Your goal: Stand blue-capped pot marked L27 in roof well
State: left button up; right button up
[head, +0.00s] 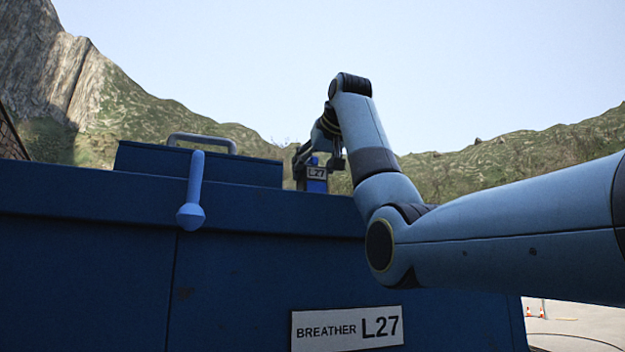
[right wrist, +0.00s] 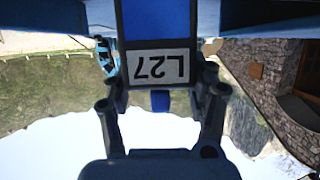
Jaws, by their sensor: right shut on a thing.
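The pot looks upright. The roof well is not visible, and the roof edge hides the pot's foot, so I cannot tell whether it touches. My left gripper is out of view.
The blue cabinet (head: 90,270) fills the foreground, with a sign (head: 347,328) reading BREATHER L27. A raised blue box (head: 205,166) with a grey handle (head: 202,140) stands on the roof, left of the pot. A light-blue lever (head: 193,192) sticks out in front.

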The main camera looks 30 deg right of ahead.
aim_at(315, 178)
notch_tip(315, 178, down, 2)
jog(key=shift+a+f+p, duration=0.1)
jog(key=shift+f+p, duration=0.15)
jog(key=shift+p, duration=0.1)
jog(key=shift+w+f, duration=0.2)
jog(key=shift+f, duration=0.15)
jog(key=shift+s+f, duration=0.15)
jog(key=shift+f+b, duration=0.4)
jog(key=shift+f, duration=0.1)
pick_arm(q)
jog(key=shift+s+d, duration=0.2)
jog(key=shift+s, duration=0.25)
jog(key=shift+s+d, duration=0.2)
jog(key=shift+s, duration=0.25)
pick_arm(e)
jog(key=o, duration=1.3)
jog(key=shift+o, duration=0.2)
